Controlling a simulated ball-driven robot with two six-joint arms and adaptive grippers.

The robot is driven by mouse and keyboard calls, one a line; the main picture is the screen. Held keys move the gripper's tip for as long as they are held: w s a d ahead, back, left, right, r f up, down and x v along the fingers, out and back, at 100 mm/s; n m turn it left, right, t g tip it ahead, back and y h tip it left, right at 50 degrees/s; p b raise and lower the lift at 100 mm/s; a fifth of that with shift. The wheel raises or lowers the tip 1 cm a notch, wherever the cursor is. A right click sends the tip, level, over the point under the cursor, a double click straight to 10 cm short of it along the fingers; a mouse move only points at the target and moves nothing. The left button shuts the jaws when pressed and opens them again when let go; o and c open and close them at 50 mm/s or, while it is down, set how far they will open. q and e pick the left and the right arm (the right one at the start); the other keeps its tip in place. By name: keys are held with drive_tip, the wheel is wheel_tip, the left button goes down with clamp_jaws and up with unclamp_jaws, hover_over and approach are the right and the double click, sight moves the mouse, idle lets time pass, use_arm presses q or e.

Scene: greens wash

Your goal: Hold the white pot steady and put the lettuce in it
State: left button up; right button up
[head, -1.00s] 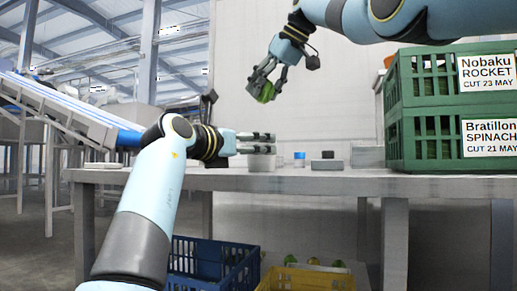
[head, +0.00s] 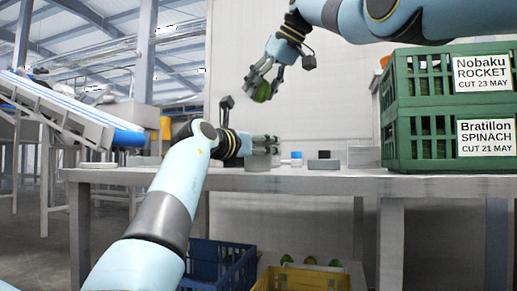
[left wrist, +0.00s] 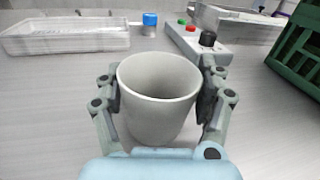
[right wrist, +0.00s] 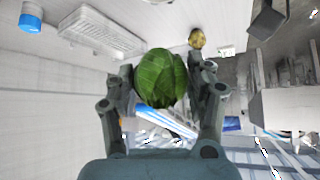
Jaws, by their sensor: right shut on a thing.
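The white pot (left wrist: 158,95) stands upright and empty on the table between the two fingers of my left gripper (left wrist: 160,100). The fingers lie close along both sides of its wall; whether they press on it I cannot tell. In the head view my left gripper (head: 268,145) is low over the table and hides most of the pot. My right gripper (head: 264,84) is shut on the green lettuce (right wrist: 161,77). It holds the lettuce in the air, above and slightly left of the left gripper's fingertips in the head view.
Stacked green crates (head: 436,68) stand at the table's right. A white tray (left wrist: 66,37), a blue-capped jar (left wrist: 150,20) and a button box (left wrist: 200,42) lie beyond the pot. Blue (head: 217,262) and yellow (head: 303,281) crates sit below the table. A conveyor (head: 70,108) is at left.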

use_arm(q)
drive_tip(key=c, duration=0.5)
